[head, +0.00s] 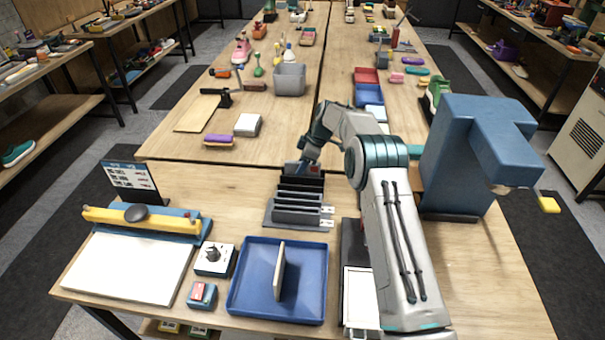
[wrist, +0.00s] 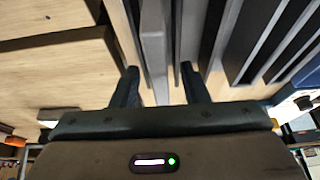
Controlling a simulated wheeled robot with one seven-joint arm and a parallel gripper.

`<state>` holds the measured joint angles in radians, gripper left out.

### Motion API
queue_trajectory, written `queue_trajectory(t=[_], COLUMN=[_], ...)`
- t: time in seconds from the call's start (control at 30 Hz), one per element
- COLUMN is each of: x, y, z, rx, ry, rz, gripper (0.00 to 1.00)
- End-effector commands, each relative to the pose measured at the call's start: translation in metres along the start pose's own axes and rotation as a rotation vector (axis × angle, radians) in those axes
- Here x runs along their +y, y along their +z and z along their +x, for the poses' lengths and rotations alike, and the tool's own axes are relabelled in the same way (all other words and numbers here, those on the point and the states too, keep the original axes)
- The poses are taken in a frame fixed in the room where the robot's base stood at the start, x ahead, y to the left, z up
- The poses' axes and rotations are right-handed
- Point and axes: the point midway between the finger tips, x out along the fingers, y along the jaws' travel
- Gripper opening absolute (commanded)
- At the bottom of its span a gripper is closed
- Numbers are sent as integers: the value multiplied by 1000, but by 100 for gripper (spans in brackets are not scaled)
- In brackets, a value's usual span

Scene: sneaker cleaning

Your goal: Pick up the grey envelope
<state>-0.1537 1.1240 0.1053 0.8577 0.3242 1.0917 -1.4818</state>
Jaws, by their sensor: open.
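A dark slotted rack (head: 270,222) stands on the near table. My gripper (head: 302,169) is at the rack's far end, its fingers partly hidden by my own wrist. In the wrist view my gripper (wrist: 161,85) is open, with one finger on each side of a narrow upright grey piece (wrist: 155,45). This looks like the grey envelope seen edge-on, but I cannot be sure it is not part of the rack. Gaps show between it and the fingers. Dark rack dividers (wrist: 245,40) stand to its right.
A blue tray (head: 238,290) holding an upright cream panel (head: 279,270) lies in front of the rack. A white dial box (head: 214,259) and a yellow-barred board (head: 125,268) are at left. A large blue machine (head: 460,160) stands at right.

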Motion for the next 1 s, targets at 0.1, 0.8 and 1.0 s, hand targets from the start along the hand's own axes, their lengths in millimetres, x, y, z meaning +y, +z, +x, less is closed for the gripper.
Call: queue_trajectory(t=[0.1,0.8,1.0], x=[0,0,0], y=[1,1,1], z=[1,3,3], rx=[0,0,0], ry=[0,0,0], rz=[0,0,0], gripper=[41,38,0])
